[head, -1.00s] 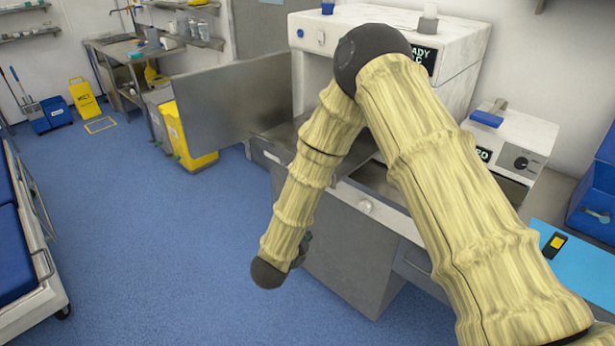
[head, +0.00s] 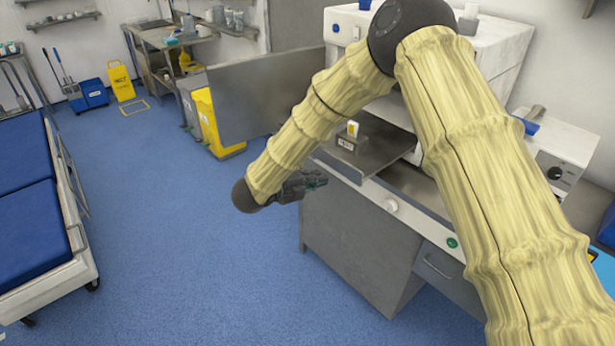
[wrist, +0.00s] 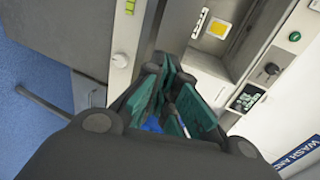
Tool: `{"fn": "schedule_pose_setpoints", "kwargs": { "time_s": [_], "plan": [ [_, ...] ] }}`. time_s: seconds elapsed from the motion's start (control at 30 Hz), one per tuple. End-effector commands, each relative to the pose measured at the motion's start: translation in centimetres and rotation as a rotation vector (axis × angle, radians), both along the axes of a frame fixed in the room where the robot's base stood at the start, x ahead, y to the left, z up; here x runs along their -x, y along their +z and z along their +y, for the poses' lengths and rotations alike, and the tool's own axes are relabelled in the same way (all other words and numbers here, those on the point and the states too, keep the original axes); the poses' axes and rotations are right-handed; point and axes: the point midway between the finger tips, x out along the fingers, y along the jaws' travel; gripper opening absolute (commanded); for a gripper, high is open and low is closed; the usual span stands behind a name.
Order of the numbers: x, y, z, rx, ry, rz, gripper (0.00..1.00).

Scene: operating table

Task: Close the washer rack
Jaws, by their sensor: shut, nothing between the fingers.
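The washer (head: 455,85) is a white box machine on a grey cabinet, partly hidden behind my arm. Its grey door (head: 262,95) stands open to the left. The grey washer rack (head: 385,143) sticks out of its front and bears a small box with a yellow top (head: 351,131). The rack's left part is behind my arm. My gripper (head: 318,181) is shut and empty, in front of and a little below the rack's front edge, apart from it in the head view. In the wrist view its teal fingers (wrist: 172,108) are together, with the yellow-topped box (wrist: 216,28) beyond.
The cabinet (head: 360,235) with a knob (head: 391,205) and a green button (head: 452,243) stands below the rack. A blue-padded bed (head: 30,220) is at the left. A yellow bin (head: 215,125) stands behind the door. The blue floor between is clear.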

Motion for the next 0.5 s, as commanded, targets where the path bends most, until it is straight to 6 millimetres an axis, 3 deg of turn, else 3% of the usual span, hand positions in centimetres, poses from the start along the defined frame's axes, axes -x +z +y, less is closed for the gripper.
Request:
{"fn": "schedule_pose_setpoints", "kwargs": {
  "time_s": [0.3,0.5],
  "plan": [
    [-3.0,-0.8,-4.0,0.001,-0.001,0.001,0.00],
    [-4.2,-1.0,-5.5,0.000,0.001,0.001,0.00]
  ]
}}
